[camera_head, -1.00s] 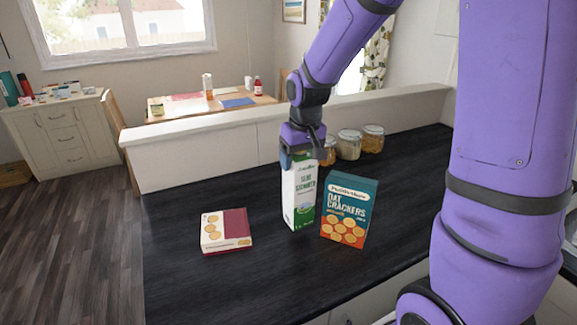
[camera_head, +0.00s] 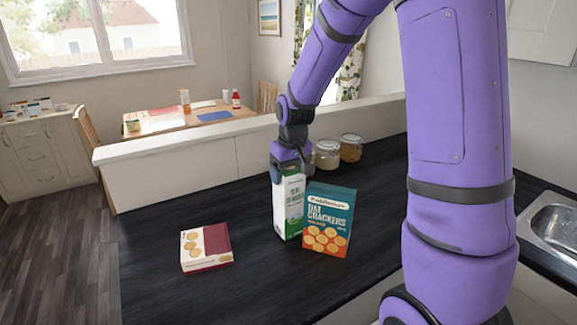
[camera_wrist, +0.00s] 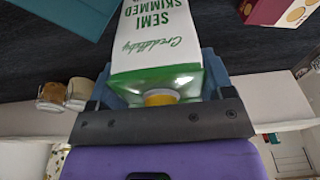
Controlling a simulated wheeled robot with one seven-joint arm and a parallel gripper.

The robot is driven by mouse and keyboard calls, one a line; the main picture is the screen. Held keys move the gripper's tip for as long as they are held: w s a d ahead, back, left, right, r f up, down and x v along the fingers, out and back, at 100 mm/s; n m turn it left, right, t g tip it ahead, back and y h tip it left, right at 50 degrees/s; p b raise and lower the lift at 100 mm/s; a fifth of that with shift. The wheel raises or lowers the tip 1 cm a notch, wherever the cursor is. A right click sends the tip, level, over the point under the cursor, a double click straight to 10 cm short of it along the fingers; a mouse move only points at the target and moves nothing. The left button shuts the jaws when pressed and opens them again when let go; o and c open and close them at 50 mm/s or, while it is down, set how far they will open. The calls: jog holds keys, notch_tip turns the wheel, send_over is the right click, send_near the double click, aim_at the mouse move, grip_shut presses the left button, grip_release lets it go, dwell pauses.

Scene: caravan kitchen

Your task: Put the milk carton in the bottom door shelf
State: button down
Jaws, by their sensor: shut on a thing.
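The milk carton (camera_head: 288,207) is white and green, marked semi skimmed, and upright at the dark counter, left of and slightly behind the cracker box. I cannot tell whether its base touches the counter. My gripper (camera_head: 291,168) is above it, shut on its top end. In the wrist view the carton (camera_wrist: 155,45) sits between the blue fingers, with its yellow cap (camera_wrist: 160,97) close to the palm. No fridge or door shelf is in view.
A teal oat crackers box (camera_head: 328,222) stands right beside the carton. A red and cream box (camera_head: 206,248) lies to the left. Glass jars (camera_head: 338,150) stand behind, near the white ledge (camera_head: 190,160). A sink (camera_head: 553,228) is at the right. The counter's front left is clear.

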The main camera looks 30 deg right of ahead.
jog(key=shift+f, duration=0.5)
grip_release()
